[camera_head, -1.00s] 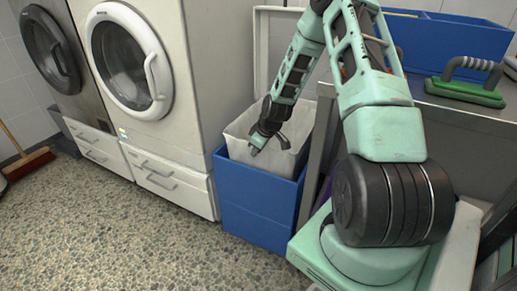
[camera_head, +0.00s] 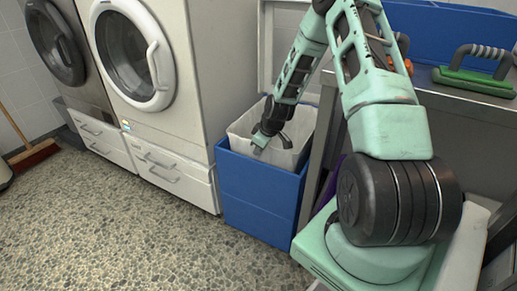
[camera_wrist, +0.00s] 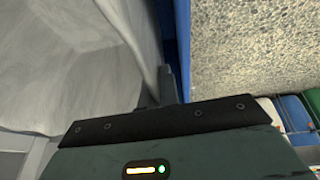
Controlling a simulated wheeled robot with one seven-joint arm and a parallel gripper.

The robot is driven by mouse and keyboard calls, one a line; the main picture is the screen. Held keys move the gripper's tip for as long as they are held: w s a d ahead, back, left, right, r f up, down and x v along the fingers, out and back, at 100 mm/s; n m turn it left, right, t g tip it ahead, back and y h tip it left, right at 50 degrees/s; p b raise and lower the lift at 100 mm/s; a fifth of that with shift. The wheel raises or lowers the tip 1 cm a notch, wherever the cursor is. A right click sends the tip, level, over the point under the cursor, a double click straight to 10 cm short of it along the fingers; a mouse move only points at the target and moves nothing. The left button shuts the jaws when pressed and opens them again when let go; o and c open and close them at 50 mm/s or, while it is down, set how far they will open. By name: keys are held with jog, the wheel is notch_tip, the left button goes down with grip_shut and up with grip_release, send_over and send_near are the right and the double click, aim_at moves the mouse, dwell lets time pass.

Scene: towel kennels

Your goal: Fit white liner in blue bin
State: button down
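The blue bin (camera_head: 258,205) stands on the floor beside the washing machine. The white liner (camera_head: 296,131) is inside it, its back and side walls standing above the blue rim. My gripper (camera_head: 260,146) points down at the liner's front left edge. In the wrist view, the narrow grey fingers (camera_wrist: 167,86) look shut on the edge of the liner (camera_wrist: 75,60), with a strip of the blue bin (camera_wrist: 183,45) just beyond. My arm hides part of the liner's back edge in the head view.
A white washing machine (camera_head: 170,80) stands close to the bin's left. A metal table (camera_head: 460,105) with a green brush (camera_head: 474,82) and a blue container is on the right. The speckled floor (camera_head: 120,230) in front is clear.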

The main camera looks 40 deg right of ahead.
jog(key=shift+f, duration=0.3)
jog(key=shift+f+b, duration=0.3)
jog(key=shift+f, duration=0.2)
jog(key=c, duration=1.6)
grip_release()
jog(key=shift+o, duration=0.2)
jog(key=shift+s, duration=0.1)
jog(key=p+v, duration=0.5)
jog(key=v, duration=1.2)
